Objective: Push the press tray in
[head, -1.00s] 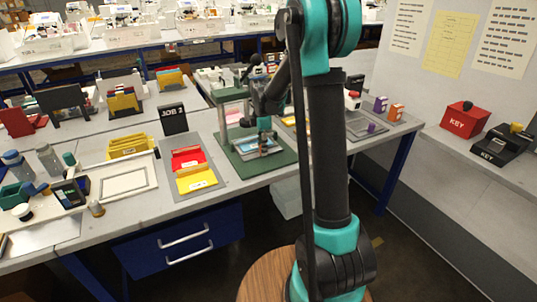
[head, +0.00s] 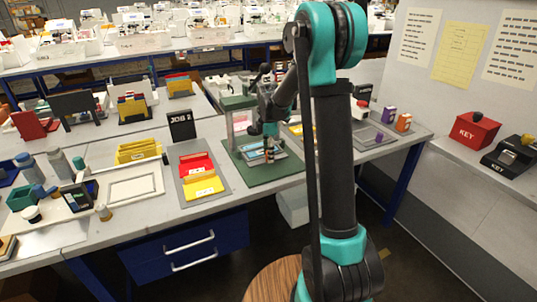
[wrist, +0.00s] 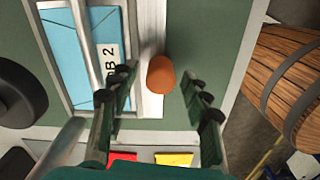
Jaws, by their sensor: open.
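The press (head: 238,107) stands on a green base (head: 238,167) on the table. Its tray shows in the wrist view as a pale frame (wrist: 152,104) with a blue sheet (wrist: 66,60) and a "B 2" label in it. An orange-brown knob (wrist: 160,75) stands at the tray's edge. My gripper (wrist: 157,88) is open, with its fingers on either side of the knob and gaps between. In the head view my gripper (head: 268,152) is low over the tray, partly hiding it.
A grey board with red (head: 196,166) and yellow (head: 203,187) folders lies left of the press, by the JOB 2 sign (head: 181,126). Purple (head: 389,115) and orange (head: 403,122) blocks stand to the right. A wooden round thing (wrist: 285,75) shows right in the wrist view.

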